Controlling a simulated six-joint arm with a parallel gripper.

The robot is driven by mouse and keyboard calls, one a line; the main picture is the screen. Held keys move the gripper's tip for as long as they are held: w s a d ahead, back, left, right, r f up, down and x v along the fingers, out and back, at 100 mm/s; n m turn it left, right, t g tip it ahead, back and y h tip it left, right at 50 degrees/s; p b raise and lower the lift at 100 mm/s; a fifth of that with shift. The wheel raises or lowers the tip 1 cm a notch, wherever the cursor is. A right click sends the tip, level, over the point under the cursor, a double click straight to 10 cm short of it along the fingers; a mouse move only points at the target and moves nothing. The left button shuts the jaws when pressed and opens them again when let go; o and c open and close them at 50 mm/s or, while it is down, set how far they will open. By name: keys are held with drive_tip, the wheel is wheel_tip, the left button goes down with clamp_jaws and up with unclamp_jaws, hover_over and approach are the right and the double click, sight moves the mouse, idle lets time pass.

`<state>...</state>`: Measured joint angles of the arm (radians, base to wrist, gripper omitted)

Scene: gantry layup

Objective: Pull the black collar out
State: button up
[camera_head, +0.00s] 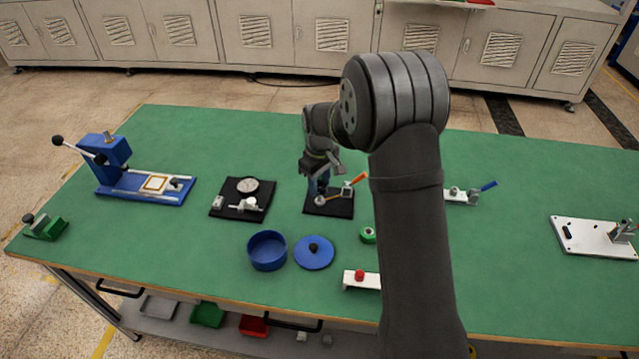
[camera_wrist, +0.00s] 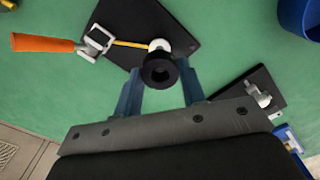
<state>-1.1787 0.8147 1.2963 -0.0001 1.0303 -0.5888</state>
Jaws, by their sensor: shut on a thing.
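The black collar (camera_wrist: 159,85) shows in the wrist view as a dark ring with a central hole. It sits between the two blue fingers of my gripper (camera_wrist: 160,72), which are shut on it. Behind it are a white round part (camera_wrist: 158,45) and a black base plate (camera_wrist: 180,25). In the head view my gripper (camera_head: 318,188) is low over the base plate (camera_head: 340,207); the collar cannot be made out there. Whether the collar is still seated in anything cannot be told.
A clamp with an orange handle (camera_wrist: 42,43) stands on the same plate, beside my gripper. A dial gauge plate (camera_head: 228,208) is to the left. A blue bowl (camera_head: 267,265), blue lid (camera_head: 314,263) and green roll (camera_head: 368,235) lie nearer. The green table is clear between them.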

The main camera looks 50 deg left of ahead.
drive_tip(key=shift+r, duration=1.15)
drive_tip(key=shift+r, duration=1.75)
